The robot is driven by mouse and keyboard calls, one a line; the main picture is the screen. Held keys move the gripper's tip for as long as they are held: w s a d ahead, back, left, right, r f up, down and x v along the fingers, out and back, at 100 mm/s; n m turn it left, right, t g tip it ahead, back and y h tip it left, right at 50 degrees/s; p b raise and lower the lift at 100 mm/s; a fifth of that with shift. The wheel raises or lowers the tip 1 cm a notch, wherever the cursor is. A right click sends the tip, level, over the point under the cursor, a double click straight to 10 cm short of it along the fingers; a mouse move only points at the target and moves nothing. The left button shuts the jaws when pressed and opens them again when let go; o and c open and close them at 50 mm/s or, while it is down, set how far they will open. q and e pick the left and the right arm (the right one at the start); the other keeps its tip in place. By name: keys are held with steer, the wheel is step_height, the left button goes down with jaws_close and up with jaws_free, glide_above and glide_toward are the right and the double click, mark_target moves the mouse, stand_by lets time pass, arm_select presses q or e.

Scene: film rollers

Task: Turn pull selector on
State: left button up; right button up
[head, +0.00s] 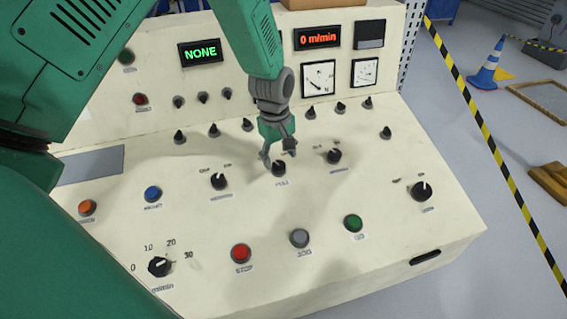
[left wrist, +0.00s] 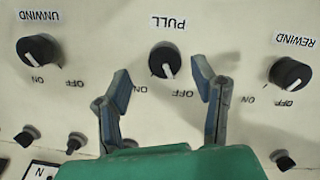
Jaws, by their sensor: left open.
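The pull selector (head: 279,169) is a black round knob on the cream sloped console. In the left wrist view, the pull selector (left wrist: 164,61) sits under an upside-down PULL label, and its white mark points down and slightly right, toward the OFF side. My left gripper (head: 278,153) is open just above the knob, its fingers partly covering the labels. In the left wrist view, the fingertips of my left gripper (left wrist: 160,71) stand on either side of the knob, apart from it. The right finger partly covers the area near OFF. My right gripper is not in view.
The unwind selector (left wrist: 38,50) and rewind selector (left wrist: 291,73) flank the pull knob. A red button (head: 241,253), grey button (head: 299,238) and green button (head: 353,223) lie nearer the front. Small black toggles (head: 213,130) stand behind. Displays read NONE (head: 200,52) and 0 m/min (head: 317,36).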

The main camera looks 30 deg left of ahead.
mark_target(277, 162)
arm_select(q)
steer(key=a+f, duration=0.2)
steer(key=shift+s+f, duration=0.15)
steer(key=shift+f, duration=0.25)
steer(key=shift+a+f, duration=0.1)
steer(key=shift+f, duration=0.4)
steer(key=shift+d, duration=0.5)
steer(key=shift+d+r, duration=0.2)
steer(key=shift+d, duration=0.4)
steer(key=shift+d+r, duration=0.15)
steer(key=shift+d, duration=0.4)
steer(key=c, duration=1.1)
steer(key=shift+a, duration=0.7)
steer(key=shift+a+f, duration=0.2)
steer(key=shift+a, duration=0.2)
steer(key=shift+d, duration=0.1)
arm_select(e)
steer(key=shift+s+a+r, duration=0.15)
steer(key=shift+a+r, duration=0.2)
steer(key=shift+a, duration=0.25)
